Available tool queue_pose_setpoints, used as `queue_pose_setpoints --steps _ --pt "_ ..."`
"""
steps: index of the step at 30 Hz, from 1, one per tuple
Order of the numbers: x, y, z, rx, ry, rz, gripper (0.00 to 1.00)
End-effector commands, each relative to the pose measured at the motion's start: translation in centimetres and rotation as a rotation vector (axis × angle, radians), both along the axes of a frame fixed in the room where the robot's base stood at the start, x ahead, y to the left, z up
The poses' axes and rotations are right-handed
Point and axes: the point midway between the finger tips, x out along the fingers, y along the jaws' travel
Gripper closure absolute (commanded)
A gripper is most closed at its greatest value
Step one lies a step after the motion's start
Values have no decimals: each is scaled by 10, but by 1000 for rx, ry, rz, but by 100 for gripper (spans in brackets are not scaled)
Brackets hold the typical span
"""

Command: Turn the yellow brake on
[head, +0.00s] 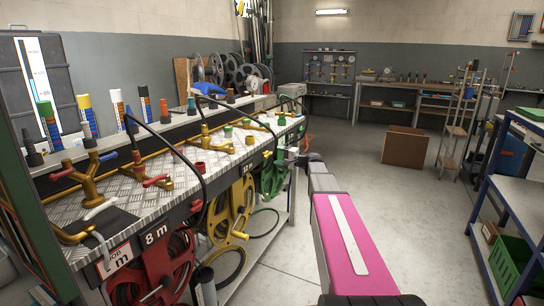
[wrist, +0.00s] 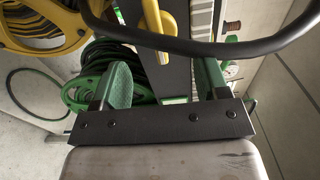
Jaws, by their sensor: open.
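The yellow reel (head: 222,222) hangs under the front of the metal bench, between the red and green reels. A small yellow lever-like part (head: 240,235) sticks out at its lower right; I cannot tell for certain whether it is the brake. In the wrist view the yellow reel (wrist: 45,30) is at the upper left, and a yellow upright part (wrist: 153,18) is at the top middle. My gripper (wrist: 163,82) is open, its two green-padded fingers apart with nothing clearly held. In the head view my gripper end is small beside the bench's far right end, its fingers unclear.
The green reel (head: 272,175) is near my gripper, and it also shows in the wrist view (wrist: 95,70). A dark hose (wrist: 230,46) curves across the wrist view above the fingers. The red reel (head: 165,270) is nearer. Floor (head: 400,215) right of my arm is clear.

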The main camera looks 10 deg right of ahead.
Motion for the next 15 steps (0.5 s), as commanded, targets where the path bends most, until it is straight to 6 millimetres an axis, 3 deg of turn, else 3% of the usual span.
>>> queue_pose_setpoints --steps 6,15 --pt "-25 -33 0 -1 1 -2 32" --pt "-39 -52 0 0 1 -1 32"
